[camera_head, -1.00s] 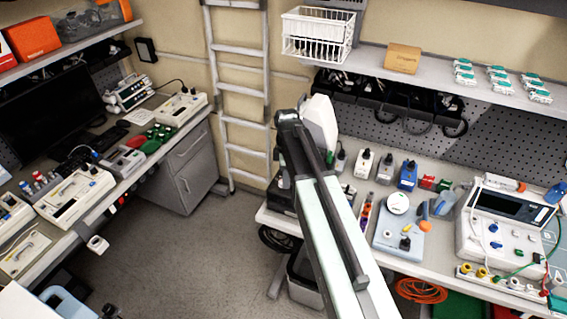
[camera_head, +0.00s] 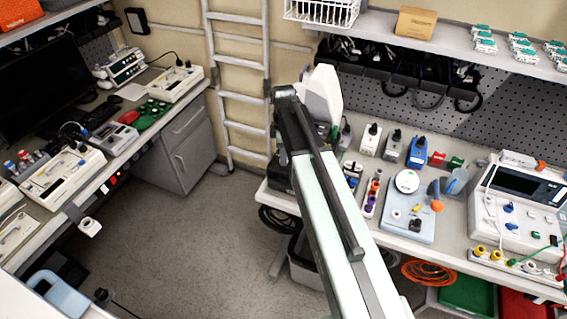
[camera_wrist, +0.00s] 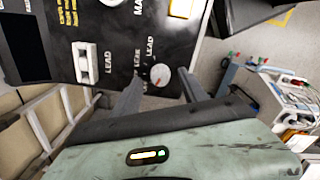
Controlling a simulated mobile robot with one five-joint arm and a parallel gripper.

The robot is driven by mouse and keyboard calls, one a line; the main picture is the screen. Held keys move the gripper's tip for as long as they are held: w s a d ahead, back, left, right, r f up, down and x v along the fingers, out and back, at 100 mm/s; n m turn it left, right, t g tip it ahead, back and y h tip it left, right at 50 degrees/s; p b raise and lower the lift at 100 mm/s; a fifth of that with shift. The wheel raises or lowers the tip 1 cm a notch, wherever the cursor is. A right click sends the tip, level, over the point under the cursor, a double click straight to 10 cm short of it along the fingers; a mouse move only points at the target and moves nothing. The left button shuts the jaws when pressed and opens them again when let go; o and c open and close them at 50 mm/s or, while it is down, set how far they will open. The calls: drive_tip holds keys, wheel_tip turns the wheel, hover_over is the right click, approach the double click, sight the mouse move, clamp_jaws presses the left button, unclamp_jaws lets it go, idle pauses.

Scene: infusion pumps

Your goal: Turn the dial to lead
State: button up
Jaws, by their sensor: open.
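In the wrist view, a round white dial (camera_wrist: 160,75) with a small reddish mark sits on a black panel (camera_wrist: 112,30). White labels beside it include LEAD (camera_wrist: 150,46) and LEAK (camera_wrist: 137,58). Which label the dial points to is too small to tell. My gripper (camera_wrist: 161,77) is open, one finger to each side of the dial. Whether either finger touches the dial I cannot tell. In the head view my arm reaches up the middle, and it hides the gripper and dial there.
A white rocker switch (camera_wrist: 87,62) and a dark screen (camera_wrist: 24,45) are on the same panel. In the head view, a bench (camera_head: 395,240) on the right carries several small devices. A ladder (camera_head: 240,90) leans at the wall. The floor (camera_head: 190,250) between benches is clear.

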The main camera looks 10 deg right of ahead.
drive_tip(key=shift+f, duration=0.75)
drive_tip(key=shift+r, duration=0.1)
clamp_jaws()
